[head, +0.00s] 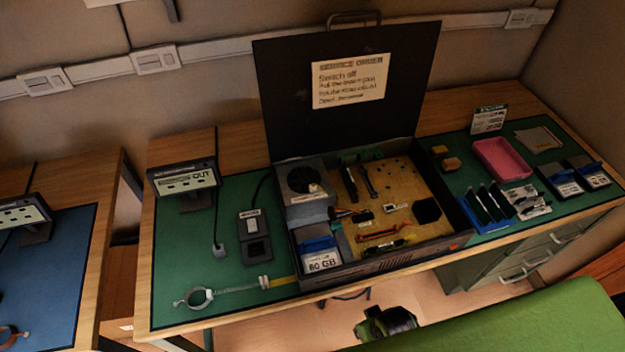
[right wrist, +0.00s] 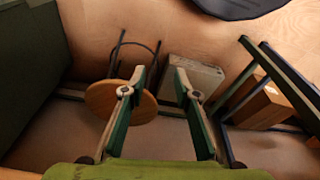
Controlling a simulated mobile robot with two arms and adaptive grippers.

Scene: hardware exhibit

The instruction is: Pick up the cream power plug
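A small cream piece that looks like the power plug (head: 314,188) sits on the grey power supply (head: 305,212) beside its round fan, inside the open black computer case (head: 400,260). A second small pale grey block (head: 218,250) lies on the green mat at the end of a dark cable; I cannot tell whether it is a plug. My right gripper (right wrist: 159,80) is open and empty, its two fingers apart above the floor. In the head view it shows as a dark shape (head: 385,322) below the table's front edge. My left gripper is not in view.
A dark switch box (head: 255,250) and a pale ring-ended strap (head: 225,291) lie left of the case. A pink tray (head: 502,159) and drive parts are at right. The raised lid (head: 345,110) stands behind. A stool (right wrist: 100,100) and boxes are below the right gripper.

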